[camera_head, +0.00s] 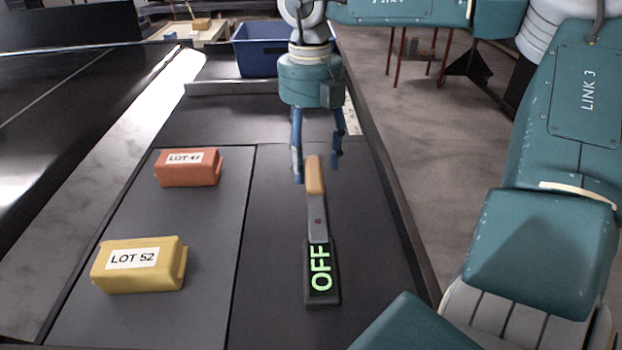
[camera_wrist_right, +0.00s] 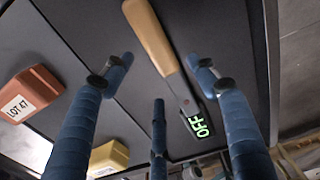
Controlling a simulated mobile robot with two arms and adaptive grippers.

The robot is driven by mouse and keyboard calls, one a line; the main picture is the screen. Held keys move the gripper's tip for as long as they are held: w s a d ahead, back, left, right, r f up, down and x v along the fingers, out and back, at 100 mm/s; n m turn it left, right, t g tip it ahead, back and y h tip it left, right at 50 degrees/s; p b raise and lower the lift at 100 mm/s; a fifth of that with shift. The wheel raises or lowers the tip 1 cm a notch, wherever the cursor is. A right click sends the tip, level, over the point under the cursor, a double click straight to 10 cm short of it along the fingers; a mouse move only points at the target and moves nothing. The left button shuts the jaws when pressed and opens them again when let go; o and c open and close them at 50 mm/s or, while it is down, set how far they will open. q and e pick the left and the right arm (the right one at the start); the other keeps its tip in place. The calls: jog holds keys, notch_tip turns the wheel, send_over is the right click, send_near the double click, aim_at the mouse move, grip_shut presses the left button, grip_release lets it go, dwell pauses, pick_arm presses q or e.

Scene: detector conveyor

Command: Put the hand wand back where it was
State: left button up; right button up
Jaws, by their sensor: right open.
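The hand wand (camera_head: 317,215) has a tan handle and a grey shaft. It lies lengthwise on the dark right-hand panel, its near end at a dark block with a green OFF display (camera_head: 321,270). My right gripper (camera_head: 318,165) is open at the handle end. In the right wrist view the tan handle (camera_wrist_right: 150,38) runs between the spread blue fingertips (camera_wrist_right: 157,66), with no clear contact. Whether the wand sits in or on the dark block, I cannot tell. My left gripper is not in view.
An orange box marked LOT 47 (camera_head: 188,172) and a yellow box marked LOT 52 (camera_head: 140,268) sit on the left panel. A blue bin (camera_head: 257,58) stands behind my right gripper. A raised dark rim (camera_head: 400,215) runs along the right edge. The panel around the wand is clear.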

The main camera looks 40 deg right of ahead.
notch_tip(320, 180, up, 6)
jog(key=shift+r+b, duration=0.15)
jog(key=shift+b, duration=0.2)
